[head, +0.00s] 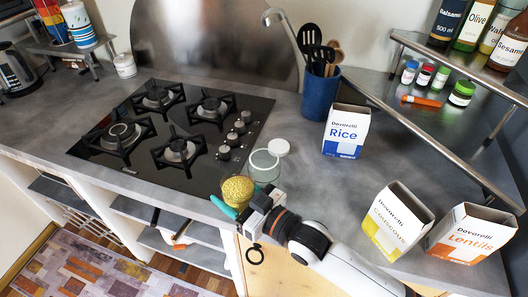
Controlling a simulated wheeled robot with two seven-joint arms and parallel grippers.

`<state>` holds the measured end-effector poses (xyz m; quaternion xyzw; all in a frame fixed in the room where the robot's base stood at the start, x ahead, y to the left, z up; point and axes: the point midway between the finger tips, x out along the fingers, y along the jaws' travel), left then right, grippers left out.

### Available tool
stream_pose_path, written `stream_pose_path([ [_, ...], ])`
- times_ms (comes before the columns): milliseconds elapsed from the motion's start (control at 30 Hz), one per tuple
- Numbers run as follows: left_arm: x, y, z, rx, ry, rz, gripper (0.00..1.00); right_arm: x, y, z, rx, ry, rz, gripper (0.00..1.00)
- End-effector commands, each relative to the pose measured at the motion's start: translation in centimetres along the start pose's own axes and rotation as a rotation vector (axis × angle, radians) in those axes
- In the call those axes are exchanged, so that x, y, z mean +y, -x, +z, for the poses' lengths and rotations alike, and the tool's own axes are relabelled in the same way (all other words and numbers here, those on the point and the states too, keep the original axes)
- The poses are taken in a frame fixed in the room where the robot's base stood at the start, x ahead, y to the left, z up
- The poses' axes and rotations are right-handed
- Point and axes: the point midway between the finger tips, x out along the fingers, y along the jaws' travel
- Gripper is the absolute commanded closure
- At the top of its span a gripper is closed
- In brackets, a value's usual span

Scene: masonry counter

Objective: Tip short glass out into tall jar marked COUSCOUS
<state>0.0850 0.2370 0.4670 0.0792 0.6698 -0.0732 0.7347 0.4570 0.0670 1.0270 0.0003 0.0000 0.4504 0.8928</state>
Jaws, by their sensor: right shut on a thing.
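My right gripper (238,207), with a teal finger showing, is shut on the short glass (238,190), which is full of yellow grains. The glass is near the counter's front edge and looks about upright. The clear tall jar (265,167) stands just behind and to the right of the glass, on the counter right of the hob. Its mouth looks open, and no marking on it can be read. The glass and jar overlap in the view; I cannot tell whether they touch. My left gripper is not in view.
A white lid (278,147) is beside the jar. A Rice box (346,131) and blue utensil pot (320,93) stand behind right. Couscous (397,220) and Lentils (470,233) boxes stand at right. The gas hob (190,166) is left. A raised shelf (450,142) holds small jars and bottles.

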Motion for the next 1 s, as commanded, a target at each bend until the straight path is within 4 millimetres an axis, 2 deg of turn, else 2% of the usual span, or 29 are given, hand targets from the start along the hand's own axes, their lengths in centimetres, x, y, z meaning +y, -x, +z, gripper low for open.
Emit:
stream_pose_path([
  [367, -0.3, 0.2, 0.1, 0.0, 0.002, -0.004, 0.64, -0.1, 0.0, 0.3, 0.0, -0.028, -0.001, 0.78],
  [700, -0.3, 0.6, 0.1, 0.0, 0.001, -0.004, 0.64, -0.9, -0.1, 0.9, 0.02, -0.175, -0.001, 0.78],
  [800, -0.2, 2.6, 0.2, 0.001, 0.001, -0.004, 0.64, -1.3, -0.2, 3.4, 0.024, -0.224, -0.002, 0.78],
  [900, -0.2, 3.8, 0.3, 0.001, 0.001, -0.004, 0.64, -1.6, -0.2, 4.8, 0.031, -0.274, -0.001, 0.78],
  [1000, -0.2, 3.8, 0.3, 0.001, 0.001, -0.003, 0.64, -1.7, -0.2, 5.0, 0.037, -0.302, -0.001, 0.78],
])
